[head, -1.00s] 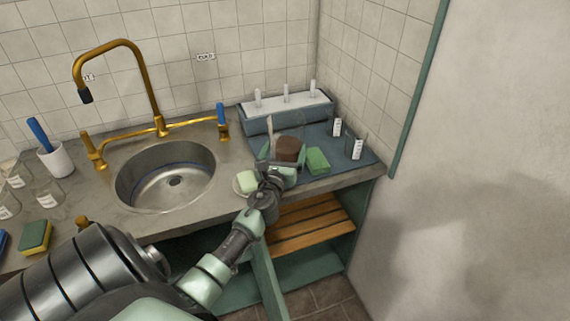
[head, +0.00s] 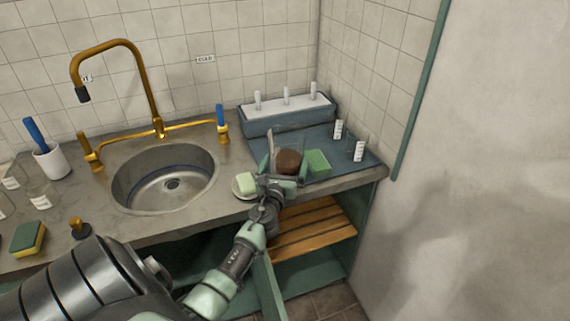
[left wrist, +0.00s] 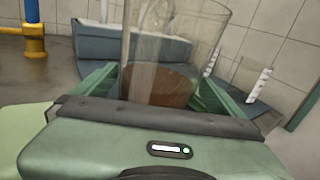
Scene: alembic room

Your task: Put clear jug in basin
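The clear jug (left wrist: 185,35) shows in the left wrist view as a see-through cylinder with brown matter low in it or seen through it. Its brown part also shows in the head view (head: 288,162), while its clear wall is hard to see there. My left gripper (head: 284,172) has a finger on each side of the jug, low down, and appears shut on it. The fingers also show in the left wrist view (left wrist: 158,92). The round metal basin (head: 165,190) is sunk in the counter to the left and looks empty. My right gripper is not in view.
A green sponge (head: 318,163) lies just right of the jug on a blue-grey mat (head: 345,165). A soap dish (head: 243,188) with pale soap stands to its left. A brass faucet (head: 150,90) arches over the basin. A blue-and-white rack (head: 290,115) stands behind.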

